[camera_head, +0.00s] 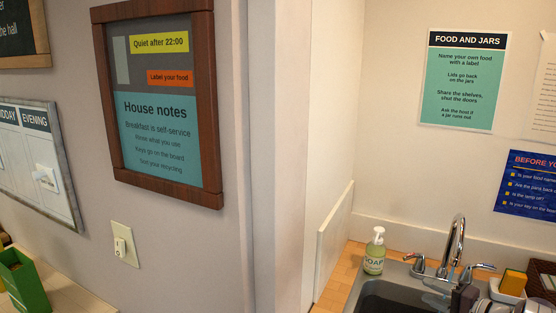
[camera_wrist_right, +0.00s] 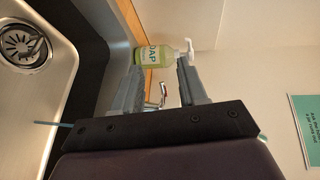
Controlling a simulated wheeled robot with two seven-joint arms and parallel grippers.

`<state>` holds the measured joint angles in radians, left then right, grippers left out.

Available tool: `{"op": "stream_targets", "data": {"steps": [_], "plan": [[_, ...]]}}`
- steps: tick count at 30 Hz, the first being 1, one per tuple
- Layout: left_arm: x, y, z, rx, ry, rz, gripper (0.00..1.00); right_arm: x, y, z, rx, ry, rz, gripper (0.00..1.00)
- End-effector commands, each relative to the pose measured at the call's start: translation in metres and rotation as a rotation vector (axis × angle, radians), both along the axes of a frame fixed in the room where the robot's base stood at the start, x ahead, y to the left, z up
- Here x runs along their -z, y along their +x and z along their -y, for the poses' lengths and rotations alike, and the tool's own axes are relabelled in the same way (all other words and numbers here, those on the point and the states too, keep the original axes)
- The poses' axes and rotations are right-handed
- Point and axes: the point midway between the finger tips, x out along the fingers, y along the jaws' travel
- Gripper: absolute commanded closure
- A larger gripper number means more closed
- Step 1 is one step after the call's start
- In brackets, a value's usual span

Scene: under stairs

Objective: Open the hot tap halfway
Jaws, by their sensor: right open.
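The chrome tap (camera_head: 455,243) stands at the back of the sink in the head view, with a left lever handle (camera_head: 416,263) and a right lever handle (camera_head: 478,268). I cannot read hot or cold marks on them there. My right gripper (camera_head: 466,297) is at the bottom edge, low in front of the tap and partly cut off. In the right wrist view its two fingers (camera_wrist_right: 160,68) are apart, with a small chrome part with a reddish spot (camera_wrist_right: 162,92) seen between them. No contact with a handle is visible. My left gripper is out of view.
A green soap bottle (camera_head: 374,252) stands on the wooden counter left of the tap; it also shows beyond the fingers in the right wrist view (camera_wrist_right: 152,57). A yellow sponge (camera_head: 513,281) sits in a white dish right of the tap. The sink basin (camera_head: 390,299) looks empty.

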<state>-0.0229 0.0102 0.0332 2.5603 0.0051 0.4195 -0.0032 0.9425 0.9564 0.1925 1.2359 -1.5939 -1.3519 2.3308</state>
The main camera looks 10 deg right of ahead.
Motion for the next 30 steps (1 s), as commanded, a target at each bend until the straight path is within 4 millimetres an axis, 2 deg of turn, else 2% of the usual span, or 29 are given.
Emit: {"op": "stream_targets", "data": {"steps": [7,10,13,16,17,20,21,23,24,27,30], "plan": [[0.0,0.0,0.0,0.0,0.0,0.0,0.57,-0.025,0.047,-0.03,0.127,-0.268,0.066,0.58],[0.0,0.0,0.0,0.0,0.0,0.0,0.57,-0.036,0.064,-0.051,0.187,-0.429,0.061,0.58],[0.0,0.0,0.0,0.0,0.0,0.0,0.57,-0.042,0.07,-0.08,0.232,-0.622,0.01,0.58],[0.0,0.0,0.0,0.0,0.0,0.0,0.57,-0.04,0.056,-0.12,0.22,-0.842,-0.103,0.58],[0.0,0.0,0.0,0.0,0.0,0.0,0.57,-0.037,0.045,-0.135,0.196,-0.914,-0.152,0.58],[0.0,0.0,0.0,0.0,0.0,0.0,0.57,-0.019,-0.014,-0.192,0.022,-1.129,-0.346,0.58],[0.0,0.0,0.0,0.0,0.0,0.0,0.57,-0.01,-0.045,-0.214,-0.081,-1.194,-0.419,0.58],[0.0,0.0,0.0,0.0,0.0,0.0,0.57,0.001,-0.092,-0.244,-0.249,-1.259,-0.508,0.58],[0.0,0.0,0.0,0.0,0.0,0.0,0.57,0.007,-0.121,-0.26,-0.358,-1.284,-0.552,0.58],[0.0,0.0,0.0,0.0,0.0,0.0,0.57,0.017,-0.182,-0.291,-0.59,-1.309,-0.617,0.58],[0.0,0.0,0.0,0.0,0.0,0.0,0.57,0.021,-0.22,-0.308,-0.738,-1.305,-0.641,0.58]]}}
